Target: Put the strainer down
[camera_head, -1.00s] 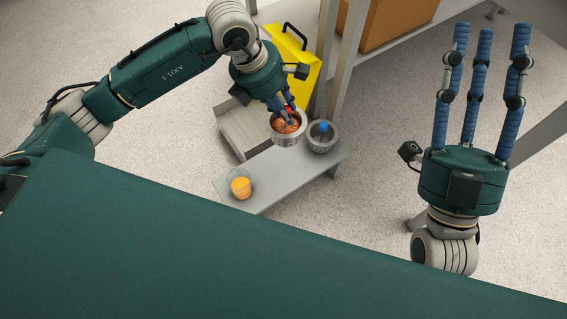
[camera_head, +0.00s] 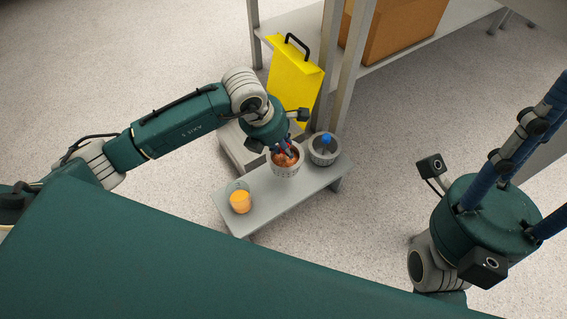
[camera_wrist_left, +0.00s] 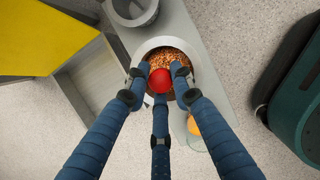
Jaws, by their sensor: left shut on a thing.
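The strainer (camera_head: 287,175) is a grey perforated cup with orange-brown pulp in it. It is over the middle of a low grey bench (camera_head: 280,200); I cannot tell whether its base touches the top. My left gripper (camera_head: 287,153) is shut on the strainer's red ball knob (camera_wrist_left: 159,81), above the pulp (camera_wrist_left: 180,58) in the left wrist view. The fingers hide part of the rim and pulp. My right gripper (camera_head: 535,150) is at the right edge of the head view, fingers spread and empty, tips out of the picture.
A glass of orange juice (camera_head: 240,202) stands on the bench left of the strainer. A grey cup with a blue knob (camera_head: 325,158) stands close on its right. A yellow bin (camera_head: 293,85) and a shelf post (camera_head: 332,75) rise behind. The bench's front right is bare.

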